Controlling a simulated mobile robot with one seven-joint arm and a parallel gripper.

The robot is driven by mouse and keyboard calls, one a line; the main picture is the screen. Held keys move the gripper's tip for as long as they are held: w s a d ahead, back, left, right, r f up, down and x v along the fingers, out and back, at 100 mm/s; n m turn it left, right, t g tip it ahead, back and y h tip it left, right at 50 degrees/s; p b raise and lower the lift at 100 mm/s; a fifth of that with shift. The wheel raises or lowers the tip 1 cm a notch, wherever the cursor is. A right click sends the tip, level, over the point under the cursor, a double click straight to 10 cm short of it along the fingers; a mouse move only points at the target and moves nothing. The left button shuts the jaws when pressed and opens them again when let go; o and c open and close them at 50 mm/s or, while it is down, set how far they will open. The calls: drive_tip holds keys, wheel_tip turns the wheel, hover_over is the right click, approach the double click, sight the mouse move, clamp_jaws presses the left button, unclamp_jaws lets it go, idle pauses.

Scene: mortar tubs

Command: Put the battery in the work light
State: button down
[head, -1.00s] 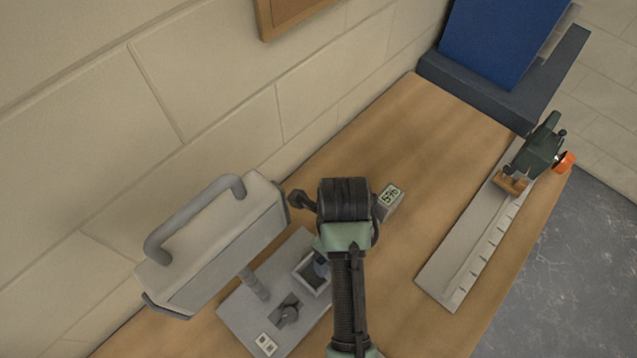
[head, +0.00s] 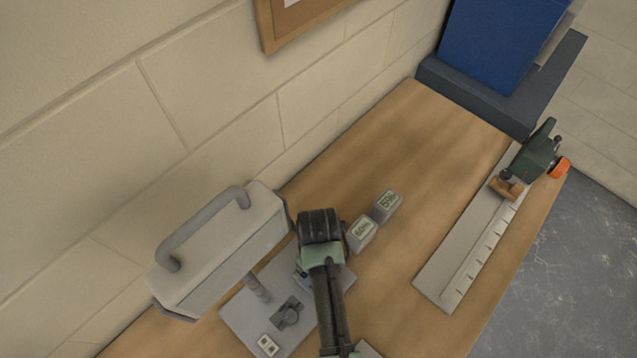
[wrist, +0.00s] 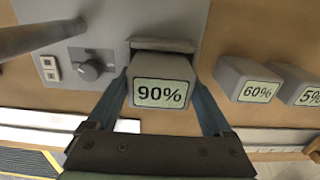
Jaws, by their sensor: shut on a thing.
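The work light has a grey lamp head with a carry handle (head: 215,255) on a short post above a flat base plate (head: 245,318). The plate bears a dark knob, which also shows in the wrist view (wrist: 92,69), and a battery bay (wrist: 160,45). My gripper (wrist: 162,98) is shut on a grey battery labelled 90% (wrist: 161,92), one blue finger on each side. The battery is at the bay's mouth; how deep it sits cannot be told. In the head view my arm mostly hides the bay and the held battery.
A 60% battery (head: 361,235) stands just right of the plate, close to my gripper. Another battery (head: 387,206) stands beside it. A long grey rail (head: 450,255) with a green tool (head: 538,152) lies at the right. A blue bin (head: 495,45) stands at the back.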

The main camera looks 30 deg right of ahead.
drive_tip(key=shift+f, duration=0.15)
unclamp_jaws()
wheel_tip(320, 180, up, 12)
drive_tip(key=shift+r, duration=0.2)
idle(0.8)
